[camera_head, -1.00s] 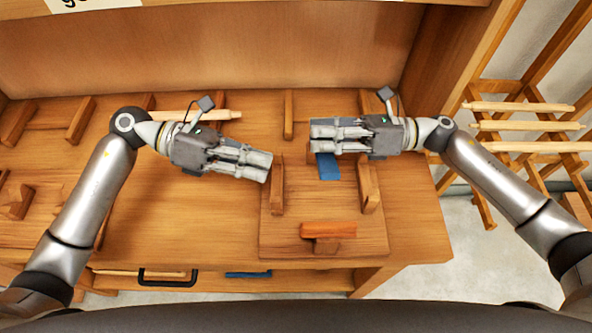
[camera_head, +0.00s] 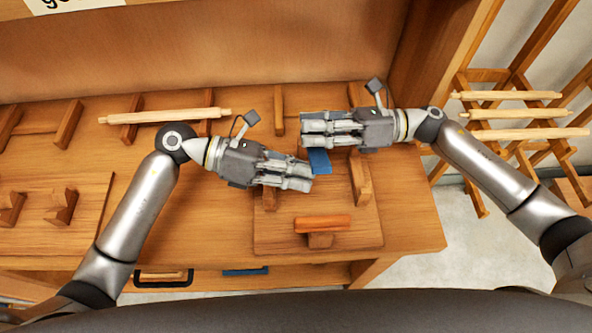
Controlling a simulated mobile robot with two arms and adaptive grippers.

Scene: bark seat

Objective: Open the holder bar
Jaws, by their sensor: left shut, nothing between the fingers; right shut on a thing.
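A wooden board (camera_head: 290,236) lies on the bench with a left upright block (camera_head: 269,198) and a right upright block (camera_head: 361,182). A reddish wooden bar (camera_head: 323,223) sits on a small block at its front; I cannot tell whether this is the holder bar. A blue flat piece (camera_head: 320,161) shows just under my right gripper (camera_head: 304,130), whose shut fingers point left; what they grip is hidden. My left gripper (camera_head: 309,177) is shut and empty. Its fingers point right, over the left upright, and appear close to the blue piece.
A pale rolling-pin-like rod (camera_head: 165,116) rests on blocks at the back left. A slatted rack with several pale rods (camera_head: 515,114) stands at the right. A drawer-like opening with a black handle (camera_head: 164,277) is below the bench. The bench's left middle is fairly clear.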

